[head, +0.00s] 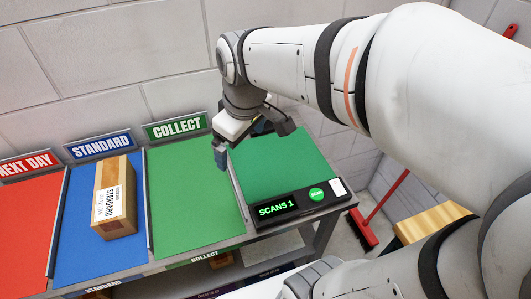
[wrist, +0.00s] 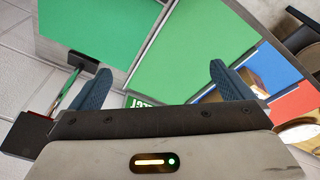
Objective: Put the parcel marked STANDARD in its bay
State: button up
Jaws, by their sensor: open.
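The parcel (head: 115,199) is a tan box with a white label reading STANDARD. It lies in the blue bay (head: 70,245), whose sign (head: 100,144) also reads STANDARD. My gripper (head: 221,156) is to the right of the parcel and apart from it, over the bench near the edge between the green COLLECT bay and the green scanner pad. In the wrist view my gripper (wrist: 160,70) has its two blue fingers spread, with nothing between them. The parcel shows partly there, beyond the right finger.
The red NEXT DAY bay (head: 28,225) is at the left and looks empty. The green COLLECT bay (head: 190,200) is clear. A red broom (head: 365,228) stands at the right.

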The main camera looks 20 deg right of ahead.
jog(key=s+d+f+m+t, duration=0.1)
jog(key=s+d+f+m, duration=0.1)
jog(key=s+d+m, duration=0.2)
jog(key=s+m, duration=0.2)
jog(key=m, duration=0.1)
jog(key=shift+s+f, duration=0.35)
jog(key=shift+f, duration=0.05)
dwell(0.6)
